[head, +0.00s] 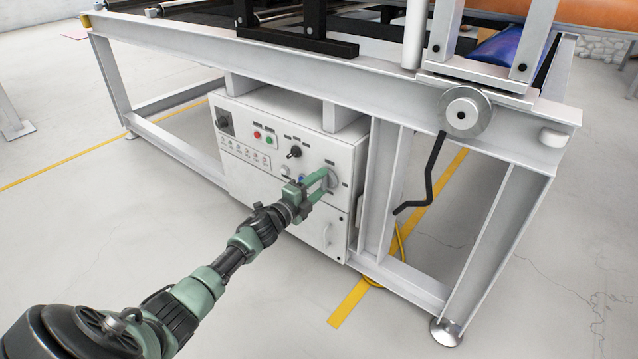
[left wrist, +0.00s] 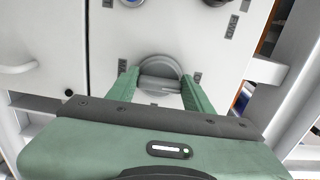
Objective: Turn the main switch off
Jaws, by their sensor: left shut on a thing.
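The main switch is a grey rotary knob on a round plate (left wrist: 158,70) on the front of the white control box (head: 240,165). In the head view the switch (head: 332,179) is partly hidden by my gripper, at the right side of the panel. My left gripper (head: 322,184) reaches it from the front left. In the left wrist view its two green fingers (left wrist: 160,88) stand on either side of the knob's grey handle and are shut on it. The handle lies roughly crosswise between the fingers in that view. My right gripper is not in view.
The box hangs under a grey steel frame (head: 200,48). A black selector (head: 294,152), red button (head: 257,134) and green button (head: 269,141) share the panel. A black crank (head: 432,175) hangs from a round hub (head: 466,111) at right. The floor in front is clear.

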